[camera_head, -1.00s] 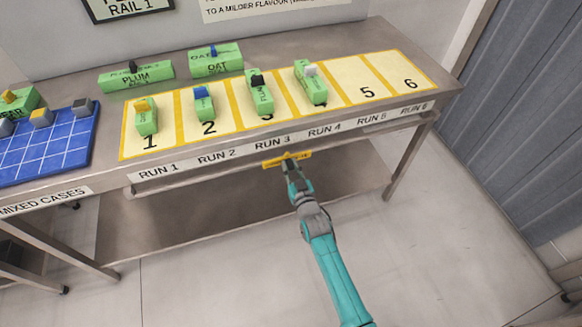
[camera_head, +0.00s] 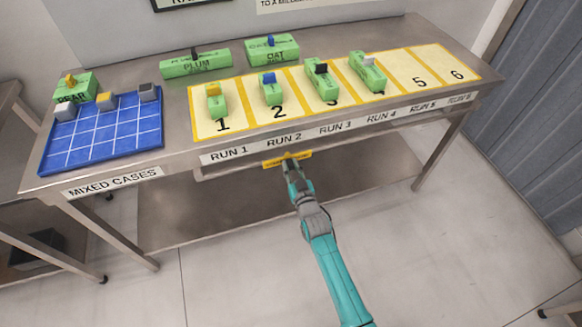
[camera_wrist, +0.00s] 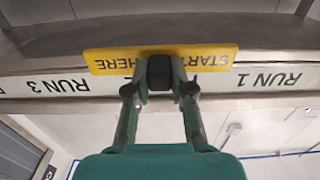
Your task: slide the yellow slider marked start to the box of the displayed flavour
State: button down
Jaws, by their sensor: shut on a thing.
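The yellow slider (camera_head: 287,160), marked START HERE, is at the front rail of the table, just below the RUN 2 label (camera_head: 284,140). My gripper (camera_head: 291,165) is shut on it. In the wrist view the slider (camera_wrist: 205,58) appears upside down and largely covers the RUN 2 label, between the RUN 3 label (camera_wrist: 55,85) and the RUN 1 label (camera_wrist: 268,79). My gripper (camera_wrist: 160,72) pinches it around its middle. Green boxes stand on lanes 1 to 4, including one (camera_head: 217,104) on lane 1 and one (camera_head: 271,94) on lane 2. The displayed flavour cannot be read.
Lanes 5 and 6 of the yellow mat (camera_head: 432,70) are empty. Behind it stand PLUM (camera_head: 195,65) and OAT (camera_head: 273,54) boxes. A blue grid tray (camera_head: 110,135) and a PEAR box (camera_head: 76,88) are at left. The floor before the table is clear.

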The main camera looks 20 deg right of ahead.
jog(key=c, duration=1)
grip_release()
jog(key=s, duration=1.2)
